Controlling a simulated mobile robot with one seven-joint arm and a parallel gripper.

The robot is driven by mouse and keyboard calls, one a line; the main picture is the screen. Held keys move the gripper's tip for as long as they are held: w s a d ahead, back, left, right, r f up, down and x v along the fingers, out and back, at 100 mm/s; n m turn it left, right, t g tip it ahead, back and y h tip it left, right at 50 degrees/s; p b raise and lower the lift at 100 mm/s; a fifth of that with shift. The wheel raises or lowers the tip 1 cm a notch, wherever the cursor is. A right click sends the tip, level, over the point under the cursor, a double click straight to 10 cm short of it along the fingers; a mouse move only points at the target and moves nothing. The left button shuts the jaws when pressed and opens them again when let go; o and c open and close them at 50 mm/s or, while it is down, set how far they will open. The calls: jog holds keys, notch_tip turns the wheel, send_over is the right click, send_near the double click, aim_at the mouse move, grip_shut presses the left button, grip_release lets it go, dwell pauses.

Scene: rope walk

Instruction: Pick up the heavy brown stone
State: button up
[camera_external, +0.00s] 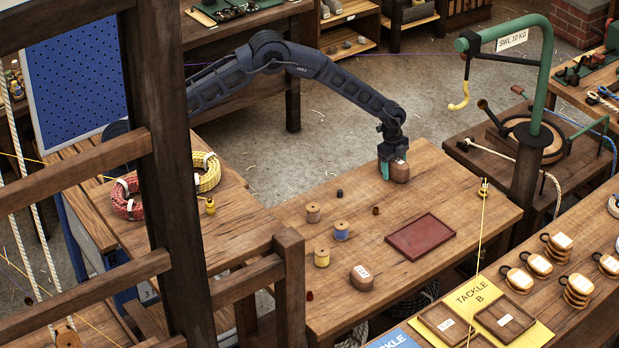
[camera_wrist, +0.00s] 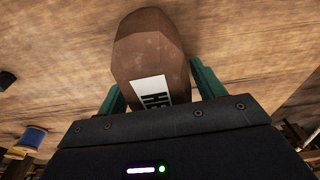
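The brown stone (camera_external: 401,173) is a faceted block at the far edge of the middle wooden table. In the wrist view the stone (camera_wrist: 150,55) fills the upper middle and carries a white label reading "HE", with the rest hidden. My gripper (camera_external: 391,168) points down at the stone from above. Its green fingers (camera_wrist: 160,88) stand on both sides of the stone, close to its flanks. I cannot tell whether they press on it. The stone appears to rest on the table. A second brown stone (camera_external: 362,277) with a white label lies nearer the table's front.
A dark red tray (camera_external: 420,237) lies on the table. A green crane post (camera_external: 541,80) rises at the right. The wood around the stone is clear.

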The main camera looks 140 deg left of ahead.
jog(key=c, duration=1.1)
jog(key=shift+r, duration=0.1)
jog(key=shift+c, duration=1.2)
